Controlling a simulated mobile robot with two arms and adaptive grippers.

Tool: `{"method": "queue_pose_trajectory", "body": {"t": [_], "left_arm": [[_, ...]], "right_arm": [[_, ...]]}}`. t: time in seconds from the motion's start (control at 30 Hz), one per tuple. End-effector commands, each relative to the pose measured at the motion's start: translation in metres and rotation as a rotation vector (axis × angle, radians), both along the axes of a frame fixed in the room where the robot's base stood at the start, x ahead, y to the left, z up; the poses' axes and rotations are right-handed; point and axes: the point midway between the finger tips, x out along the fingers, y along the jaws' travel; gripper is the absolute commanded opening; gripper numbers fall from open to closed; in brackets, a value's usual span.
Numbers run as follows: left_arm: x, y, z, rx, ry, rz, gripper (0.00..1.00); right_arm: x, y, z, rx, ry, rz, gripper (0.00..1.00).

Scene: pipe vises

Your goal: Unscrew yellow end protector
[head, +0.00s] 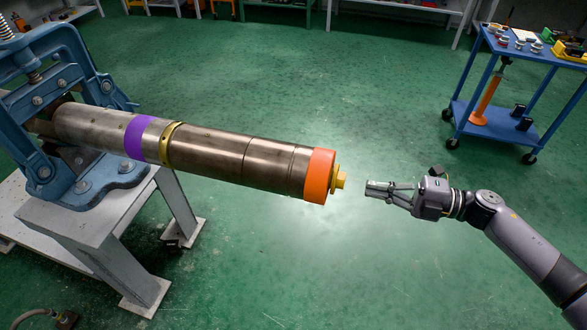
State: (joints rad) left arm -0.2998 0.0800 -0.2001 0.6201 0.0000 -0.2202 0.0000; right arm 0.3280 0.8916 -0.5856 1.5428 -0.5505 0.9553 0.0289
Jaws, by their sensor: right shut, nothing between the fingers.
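A thick metal pipe (225,155) is clamped in a blue vise (75,120) at the left and sticks out to the right over the floor. An orange ring (320,176) sits at its right end. The yellow end protector (341,180) shows as a small flanged knob sticking out past the orange ring; any part inside the pipe is hidden. My right gripper (371,189) is shut and empty. Its fingertips point left at the yellow end protector, a short gap away and slightly lower in the picture. My left gripper is not in view.
The vise stands on a grey metal stand (100,225). A blue cart (520,55) with small parts on top stands at the upper right. Shelves line the back. The green floor (270,270) around the pipe's end is clear.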

Motion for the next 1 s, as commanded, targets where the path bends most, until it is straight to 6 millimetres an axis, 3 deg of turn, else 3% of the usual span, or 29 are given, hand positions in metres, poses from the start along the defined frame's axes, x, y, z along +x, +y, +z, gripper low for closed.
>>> {"method": "queue_pose_trajectory", "body": {"t": [0.37, 0.7, 0.87, 1.0], "left_arm": [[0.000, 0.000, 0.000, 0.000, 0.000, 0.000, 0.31], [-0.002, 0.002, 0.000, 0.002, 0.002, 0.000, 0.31], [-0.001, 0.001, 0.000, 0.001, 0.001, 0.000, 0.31], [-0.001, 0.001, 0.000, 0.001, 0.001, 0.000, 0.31]], "right_arm": [[0.000, 0.001, 0.000, 0.000, 0.000, 0.000, 0.21], [0.000, -0.001, 0.000, -0.001, 0.000, -0.001, 0.22], [-0.005, -0.019, -0.001, -0.004, 0.002, -0.002, 0.22], [-0.014, -0.047, -0.001, -0.004, 0.004, -0.003, 0.22]]}}
